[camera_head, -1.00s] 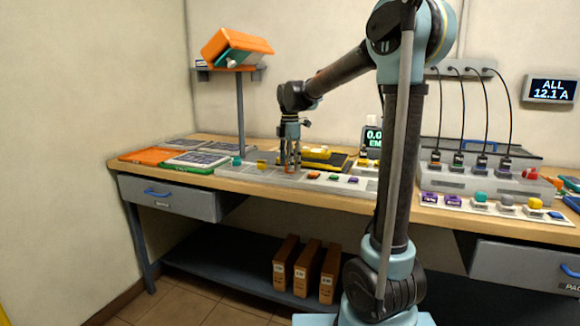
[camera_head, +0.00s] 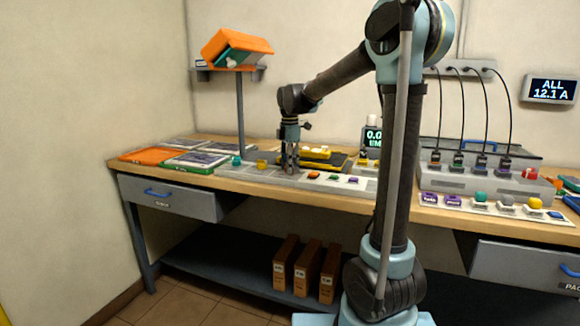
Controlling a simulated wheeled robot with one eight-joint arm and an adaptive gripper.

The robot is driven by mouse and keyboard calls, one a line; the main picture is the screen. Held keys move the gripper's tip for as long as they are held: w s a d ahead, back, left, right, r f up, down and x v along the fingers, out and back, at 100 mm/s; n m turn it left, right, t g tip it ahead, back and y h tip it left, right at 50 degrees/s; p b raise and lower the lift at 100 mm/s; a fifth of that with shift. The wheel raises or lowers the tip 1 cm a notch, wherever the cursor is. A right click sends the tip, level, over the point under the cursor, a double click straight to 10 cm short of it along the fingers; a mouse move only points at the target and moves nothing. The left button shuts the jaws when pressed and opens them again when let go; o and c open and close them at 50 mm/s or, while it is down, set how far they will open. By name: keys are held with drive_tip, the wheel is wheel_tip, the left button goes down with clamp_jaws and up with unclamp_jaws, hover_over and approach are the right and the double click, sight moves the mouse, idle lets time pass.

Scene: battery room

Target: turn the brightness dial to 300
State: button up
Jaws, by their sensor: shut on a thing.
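My gripper (camera_head: 290,168) points straight down over the grey control panel (camera_head: 252,177) on the bench. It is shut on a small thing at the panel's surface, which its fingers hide. I cannot make out a dial face, marks or a number there. On the panel to the left stand a teal knob (camera_head: 236,161) and a yellow knob (camera_head: 261,164), both apart from my gripper. To the right are an orange button (camera_head: 313,175), a green button (camera_head: 333,177) and a purple button (camera_head: 352,180).
Yellow-and-black items (camera_head: 318,158) lie close behind my gripper. A post with a shelf holding an orange thing (camera_head: 236,46) rises to the left. A grey box with cables (camera_head: 475,168) stands at the right.

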drive_tip(key=m, duration=0.5)
drive_tip(key=shift+w+m, duration=0.1)
drive_tip(key=shift+m, duration=0.3)
drive_tip(key=m, duration=1.7)
drive_tip(key=shift+w, duration=0.1)
drive_tip(key=shift+m, duration=0.4)
drive_tip(key=o, duration=1.1)
